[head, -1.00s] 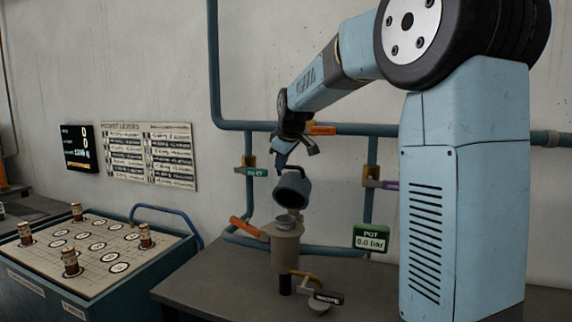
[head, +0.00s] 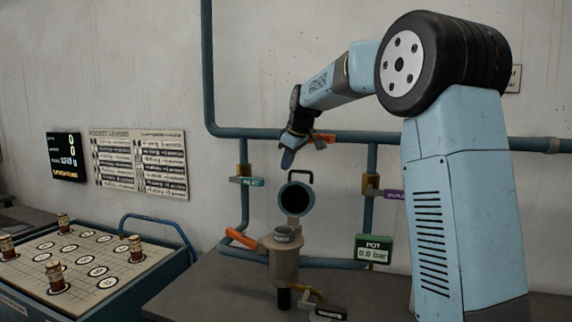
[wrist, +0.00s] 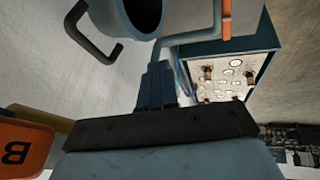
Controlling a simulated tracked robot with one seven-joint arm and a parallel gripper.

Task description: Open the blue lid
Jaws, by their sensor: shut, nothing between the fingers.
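The blue lid (head: 283,198) stands upright above the pot (head: 283,266), its round dark inside facing the head camera and its black handle (head: 301,172) on top. The pot is beige, with its mouth uncovered. My gripper (head: 288,158) is shut and empty, above and slightly left of the lid, apparently apart from it. In the wrist view the lid's rim (wrist: 113,17) and its handle (wrist: 92,45) are at the top, beyond my closed fingers (wrist: 155,85).
An orange lever (head: 241,238) sticks out left of the pot. Blue pipes (head: 340,136) with tagged valves run along the wall behind. A board with several small bottles (head: 75,254) stands at the left.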

